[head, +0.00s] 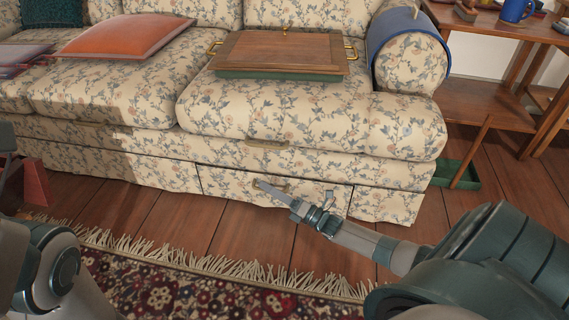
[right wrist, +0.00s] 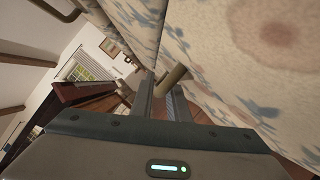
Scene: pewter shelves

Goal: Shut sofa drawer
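The floral sofa (head: 300,120) has a low drawer front (head: 226,184) in its base, with a brass handle (head: 270,184). The drawer looks nearly flush with the panels beside it; I cannot tell if a small gap remains. My right gripper (head: 268,188) is in front of the drawer, its fingers by the handle. In the right wrist view its two fingers (right wrist: 160,98) stand apart, with a brass bar (right wrist: 172,78) near their tips and floral cloth at the right. Firm contact with the bar is not clear. My left gripper is out of view; only part of my left arm shows.
A wooden lidded box (head: 280,53) and an orange cushion (head: 125,37) lie on the seat. A wooden side table (head: 490,103) stands at the right, with a green tray (head: 458,173) on the floor. A fringed rug (head: 200,295) covers the foreground.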

